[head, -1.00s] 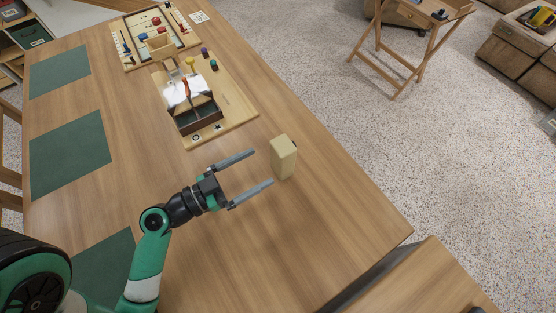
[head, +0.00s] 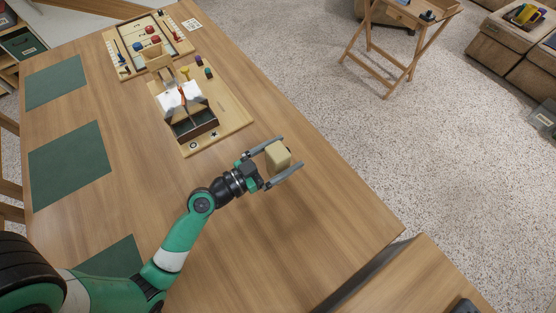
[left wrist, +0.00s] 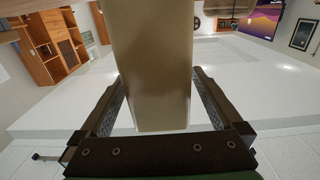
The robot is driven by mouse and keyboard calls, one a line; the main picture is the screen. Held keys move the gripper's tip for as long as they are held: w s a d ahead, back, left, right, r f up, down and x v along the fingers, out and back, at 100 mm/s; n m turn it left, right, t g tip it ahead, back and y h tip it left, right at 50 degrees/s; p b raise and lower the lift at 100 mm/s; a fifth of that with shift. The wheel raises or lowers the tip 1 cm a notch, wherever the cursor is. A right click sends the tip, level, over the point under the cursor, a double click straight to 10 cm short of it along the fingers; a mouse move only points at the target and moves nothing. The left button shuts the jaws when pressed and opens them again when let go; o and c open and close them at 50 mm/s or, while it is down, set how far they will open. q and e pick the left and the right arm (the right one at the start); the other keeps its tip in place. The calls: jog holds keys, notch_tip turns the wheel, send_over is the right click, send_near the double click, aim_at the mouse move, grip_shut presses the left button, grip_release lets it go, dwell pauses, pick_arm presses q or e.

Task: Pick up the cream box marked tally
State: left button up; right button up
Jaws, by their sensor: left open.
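The cream box (head: 278,154) stands on the wooden table near its right edge; I cannot make out a mark on it. My left gripper (head: 290,152) is open, with one finger on each side of the box. The near finger hides the box's lower part in the head view. My right gripper is not in view.
A wooden board (head: 232,118) with a dark compartment box (head: 195,125) lies behind the gripper. Green mats (head: 70,165) lie along the table's left side. The table (head: 330,220) is bare in front and to the right of the box.

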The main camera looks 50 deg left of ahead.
pick_arm(q)
jog(key=shift+w+d, duration=0.1)
jog(key=shift+w, duration=0.7)
jog(key=shift+s, duration=0.1)
jog(key=c, duration=1.5)
jog(key=shift+r+p, duration=0.3)
jog(key=shift+r, duration=0.2)
notch_tip(320, 180, up, 3)
jog(key=shift+f+p, duration=0.15)
jog(key=shift+p, duration=0.45)
jog(key=shift+s+d+r+p, duration=1.2)
jog(key=shift+s+d+r, duration=0.35)
jog(key=shift+s, duration=0.2)
jog(key=shift+s+d+r+p, duration=1.25)
jog(key=shift+s+d+r, duration=0.3)
jog(key=shift+s, duration=0.25)
jog(key=shift+s+d+r+p, duration=1.2)
jog(key=shift+s+d+r, duration=0.25)
jog(key=shift+s+r, duration=0.25)
jog(key=shift+f, duration=0.1)
